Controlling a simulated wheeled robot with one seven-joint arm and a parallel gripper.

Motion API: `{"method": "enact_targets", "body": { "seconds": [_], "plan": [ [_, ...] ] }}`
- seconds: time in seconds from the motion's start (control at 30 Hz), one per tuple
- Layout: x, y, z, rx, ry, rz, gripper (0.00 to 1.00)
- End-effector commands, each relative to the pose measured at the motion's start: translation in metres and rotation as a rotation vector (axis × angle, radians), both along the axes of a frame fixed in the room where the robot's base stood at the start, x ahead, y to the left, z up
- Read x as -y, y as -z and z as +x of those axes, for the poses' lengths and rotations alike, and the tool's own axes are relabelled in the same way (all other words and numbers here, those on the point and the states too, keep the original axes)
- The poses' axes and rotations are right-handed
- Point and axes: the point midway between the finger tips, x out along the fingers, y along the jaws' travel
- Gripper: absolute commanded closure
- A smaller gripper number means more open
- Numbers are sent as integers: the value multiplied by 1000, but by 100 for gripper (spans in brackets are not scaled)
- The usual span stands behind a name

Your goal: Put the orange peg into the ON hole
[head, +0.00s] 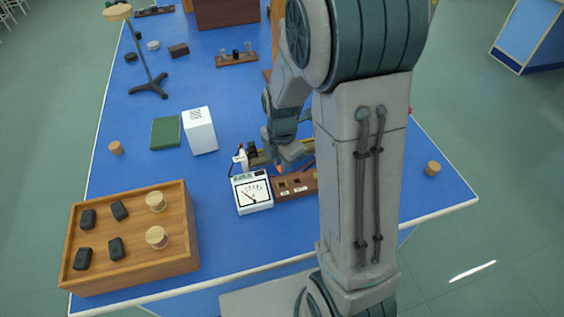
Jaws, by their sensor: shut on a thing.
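My gripper (281,163) is low over the blue bench, just behind a brown wooden block (312,184). A small bit of orange, the orange peg (279,169), shows at the fingertips, and the gripper is shut on it. The peg is mostly hidden, and I cannot tell whether its lower end touches the block. The block has dark holes and small white labels on its front part; the labels are too small to read. My arm covers the block's right end.
A white meter (252,195) stands left of the block. The bench's front middle is clear.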

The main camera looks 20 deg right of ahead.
Motion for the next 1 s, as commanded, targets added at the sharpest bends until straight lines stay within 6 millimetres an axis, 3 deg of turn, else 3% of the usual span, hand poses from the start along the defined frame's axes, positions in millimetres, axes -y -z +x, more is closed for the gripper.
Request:
{"method": "enact_targets", "body": {
  "seconds": [1.0],
  "plan": [
    [0, 60, 0, -1, 1, 0, 100]
  ]
}}
